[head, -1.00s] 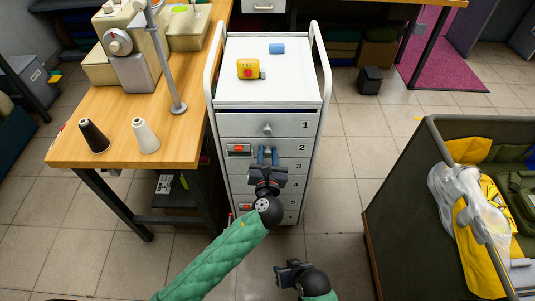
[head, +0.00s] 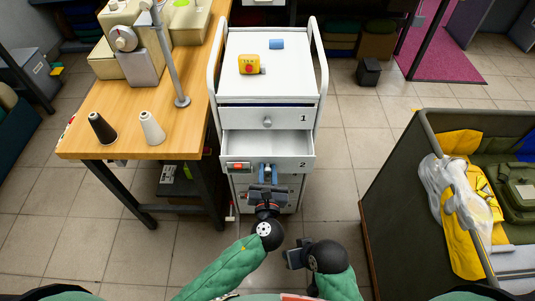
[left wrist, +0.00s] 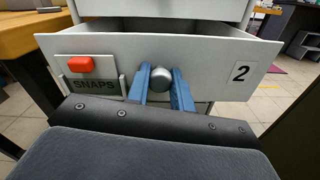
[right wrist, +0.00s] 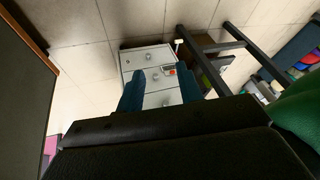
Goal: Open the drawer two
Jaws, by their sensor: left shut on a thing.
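Drawer two (head: 285,163) of the white cabinet is pulled out, and its empty-looking inside shows in the head view. Its front, with a "2" label and a red-marked SNAPS tag, fills the left wrist view (left wrist: 215,68). My left gripper (head: 267,172) is shut on its round metal knob (left wrist: 161,79), with one blue finger on each side. My right gripper (head: 294,257) is in front of the cabinet, lower right, touching nothing. In the right wrist view its blue fingers (right wrist: 160,92) are apart with nothing between them.
Drawer one (head: 267,118) is closed above. A yellow box with a red button (head: 249,65) and a blue item (head: 277,44) lie on the cabinet top. A wooden table (head: 185,125) stands close at left. A dark bin (head: 400,190) with yellow bags stands at right.

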